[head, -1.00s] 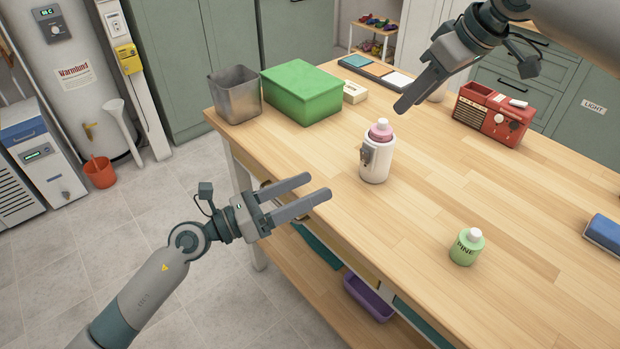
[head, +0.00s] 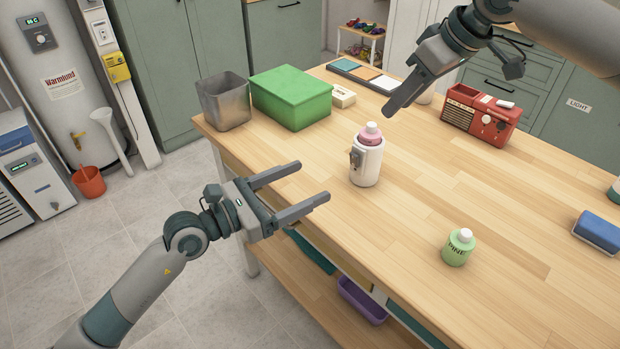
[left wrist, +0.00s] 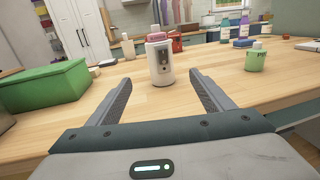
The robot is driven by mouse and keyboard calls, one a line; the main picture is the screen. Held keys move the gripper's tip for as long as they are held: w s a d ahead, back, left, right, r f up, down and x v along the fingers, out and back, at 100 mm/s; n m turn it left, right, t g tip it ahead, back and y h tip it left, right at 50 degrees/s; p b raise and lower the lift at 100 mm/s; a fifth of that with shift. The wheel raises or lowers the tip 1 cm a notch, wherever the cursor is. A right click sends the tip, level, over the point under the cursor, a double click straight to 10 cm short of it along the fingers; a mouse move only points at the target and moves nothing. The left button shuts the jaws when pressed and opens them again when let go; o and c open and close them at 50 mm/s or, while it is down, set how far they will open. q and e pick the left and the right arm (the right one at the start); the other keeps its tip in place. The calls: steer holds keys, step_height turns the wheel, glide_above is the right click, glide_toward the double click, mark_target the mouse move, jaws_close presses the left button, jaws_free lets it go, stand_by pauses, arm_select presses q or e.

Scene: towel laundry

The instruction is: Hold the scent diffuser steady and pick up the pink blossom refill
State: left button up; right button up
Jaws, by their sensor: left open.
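The white scent diffuser (head: 366,168) stands upright on the wooden table, with the pink blossom refill (head: 370,135) seated in its top under a white cap. In the left wrist view the diffuser (left wrist: 160,66) stands ahead, just beyond and between my finger tips, with a bit of the pink refill (left wrist: 157,37) on top. My left gripper (head: 312,181) is open and empty at the table's near edge, short of the diffuser. My right gripper (head: 392,108) hangs above the table, up and right of the refill, apart from it; its fingers overlap, so its opening is unclear.
A green pine refill (head: 458,248) stands at the near right. A green box (head: 290,97), a metal bin (head: 223,101) and a pale block (head: 343,96) stand at the far left. A red radio-like box (head: 478,115) and blue sponge (head: 597,231) lie right. The table around the diffuser is clear.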

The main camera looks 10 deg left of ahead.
mark_target(367, 155)
arm_select(q)
steer(key=shift+d, duration=0.1)
steer(key=x, duration=1.7)
steer(key=shift+w+d, duration=0.1)
